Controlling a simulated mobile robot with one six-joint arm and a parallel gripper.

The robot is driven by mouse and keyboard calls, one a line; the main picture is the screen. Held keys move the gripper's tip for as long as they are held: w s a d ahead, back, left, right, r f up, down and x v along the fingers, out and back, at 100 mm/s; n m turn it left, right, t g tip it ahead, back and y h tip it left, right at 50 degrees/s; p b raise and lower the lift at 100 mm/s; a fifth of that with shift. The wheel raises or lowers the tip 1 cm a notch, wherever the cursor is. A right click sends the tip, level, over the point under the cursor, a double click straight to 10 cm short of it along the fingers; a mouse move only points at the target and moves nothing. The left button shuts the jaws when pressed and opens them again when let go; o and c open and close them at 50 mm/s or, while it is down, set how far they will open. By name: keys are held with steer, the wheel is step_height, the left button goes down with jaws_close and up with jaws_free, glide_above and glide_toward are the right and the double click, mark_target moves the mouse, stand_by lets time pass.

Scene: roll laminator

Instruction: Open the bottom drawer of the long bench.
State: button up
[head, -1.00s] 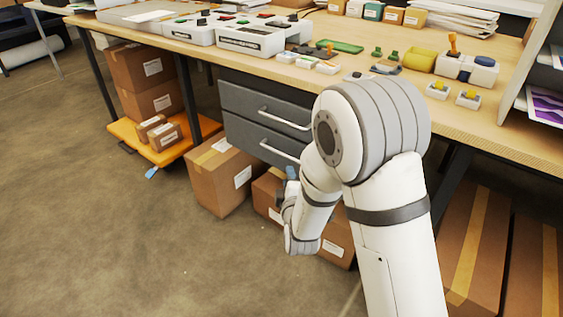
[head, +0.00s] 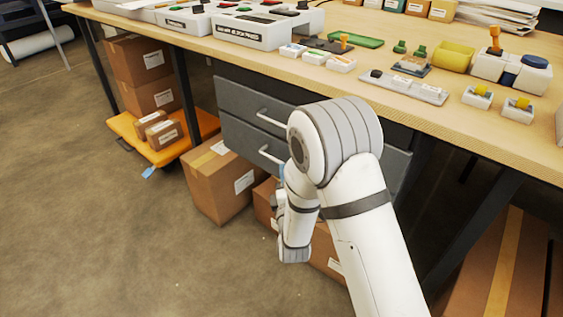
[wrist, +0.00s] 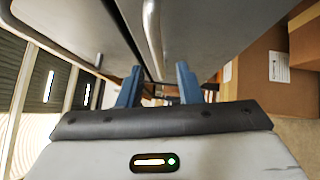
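The long bench (head: 430,125) has two grey drawers under its left part. The bottom drawer (head: 236,140) appears closed, and my arm covers its right part. Its silver bar handle (head: 268,156) shows beside my arm. A bit of blue finger shows near the handle's right end in the head view. In the wrist view my gripper (wrist: 157,84) is open, its two blue fingers apart. A silver bar handle (wrist: 153,35) lines up with the gap between them. I cannot tell whether the bar is within finger reach or touching.
The top drawer (head: 240,100) with its own handle is just above. Cardboard boxes (head: 218,185) stand on the floor below and beside the drawers. An orange cart (head: 168,152) with boxes is at left. The floor in front is clear at left.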

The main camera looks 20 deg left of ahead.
steer(key=x, duration=0.5)
steer(key=shift+w+a+b, duration=0.1)
steer(key=shift+b, duration=0.25)
jaws_close()
